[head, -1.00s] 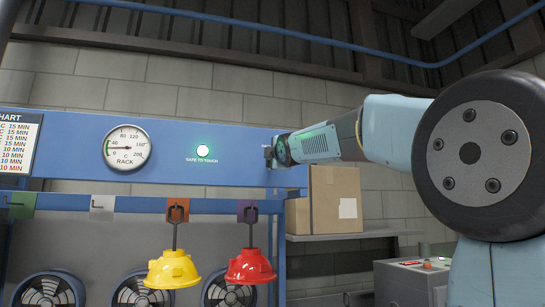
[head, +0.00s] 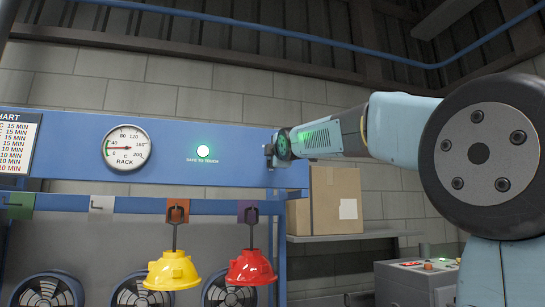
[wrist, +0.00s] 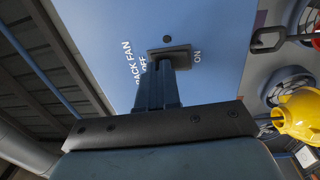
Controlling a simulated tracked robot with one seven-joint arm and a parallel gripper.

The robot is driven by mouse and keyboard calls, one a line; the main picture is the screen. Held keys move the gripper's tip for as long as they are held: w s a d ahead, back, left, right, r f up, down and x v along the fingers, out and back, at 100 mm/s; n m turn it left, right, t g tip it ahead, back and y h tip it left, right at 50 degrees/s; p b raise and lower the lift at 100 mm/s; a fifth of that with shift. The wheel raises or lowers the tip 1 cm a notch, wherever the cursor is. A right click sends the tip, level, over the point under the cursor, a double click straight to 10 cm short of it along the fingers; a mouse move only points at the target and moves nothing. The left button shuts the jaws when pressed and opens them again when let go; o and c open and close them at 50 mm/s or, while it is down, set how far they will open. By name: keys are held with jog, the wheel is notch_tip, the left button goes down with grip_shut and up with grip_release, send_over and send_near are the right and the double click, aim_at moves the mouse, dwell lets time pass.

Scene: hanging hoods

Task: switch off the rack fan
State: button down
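The rack fan switch (wrist: 182,53) is a dark plate on the blue panel, seen in the wrist view. The panel carries the words RACK FAN and OFF on the left of the plate and ON on the right. My gripper (wrist: 160,72) reaches up to the plate on the OFF-label side, its fingers close together. They cover the switch lever, so its position and any contact are hidden. In the head view my gripper (head: 269,156) is at the right end of the blue beam (head: 240,170), and the switch is hidden there.
A yellow hood (head: 172,270) and a red hood (head: 250,267) hang left of and below my gripper. Fans (head: 47,289) sit behind them. A cardboard box (head: 335,200) stands on a shelf beneath my arm.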

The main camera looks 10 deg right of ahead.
jog(key=shift+d, duration=0.15)
jog(key=s+r, duration=0.1)
jog(key=s, duration=1.3)
jog(key=shift+r, duration=0.3)
jog(key=shift+d, duration=0.1)
jog(key=s+f+m+g, duration=0.4)
jog(key=s+f+m, duration=0.2)
jog(key=f, duration=1)
jog(key=s+d+f+m+g, duration=0.1)
jog(key=s+f+m+g, duration=0.3)
jog(key=s+f, duration=0.6)
jog(key=s+f+m+g, duration=0.5)
jog(key=s+f+m, duration=0.3)
jog(key=f, duration=1.4)
jog(key=shift+s+d+h, duration=0.3)
